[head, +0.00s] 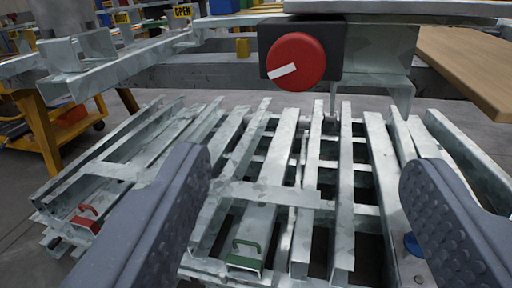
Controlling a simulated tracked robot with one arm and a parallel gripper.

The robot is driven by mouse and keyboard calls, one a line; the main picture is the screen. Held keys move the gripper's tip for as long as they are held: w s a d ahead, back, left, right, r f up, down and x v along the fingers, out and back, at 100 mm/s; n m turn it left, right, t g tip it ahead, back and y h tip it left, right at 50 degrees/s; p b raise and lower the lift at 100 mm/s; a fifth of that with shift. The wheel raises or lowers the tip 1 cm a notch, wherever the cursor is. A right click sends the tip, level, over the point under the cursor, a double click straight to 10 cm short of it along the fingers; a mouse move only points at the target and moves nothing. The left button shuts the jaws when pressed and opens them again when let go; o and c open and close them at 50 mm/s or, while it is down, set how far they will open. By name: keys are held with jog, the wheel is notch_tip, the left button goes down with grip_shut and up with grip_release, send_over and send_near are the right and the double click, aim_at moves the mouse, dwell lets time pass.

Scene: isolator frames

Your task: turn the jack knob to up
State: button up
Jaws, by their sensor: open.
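The jack knob (305,58) is a round red knob on a black square plate (330,40), fixed to a grey metal frame at the top centre. Its white pointer mark lies toward the lower left of the dial, nearly level and slightly tilted. My gripper (305,180) is open, with its two dark grey padded fingers low at the left and right. Nothing is between the fingertips except the view of the rack behind. The knob is above and beyond the fingertips, apart from them and not hidden.
A wooden board (470,65) is at the right.

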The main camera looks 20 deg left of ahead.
aim_at(296, 67)
jog(key=w+b, duration=0.1)
jog(key=w, duration=0.3)
jog(key=w+a+b, duration=0.1)
jog(key=w, duration=0.3)
jog(key=w+a+b, duration=0.1)
jog(key=w, duration=0.3)
jog(key=shift+a+f, duration=0.1)
jog(key=shift+f, duration=0.05)
jog(key=shift+w+a, duration=0.1)
jog(key=shift+w, duration=0.6)
jog(key=shift+c, duration=0.3)
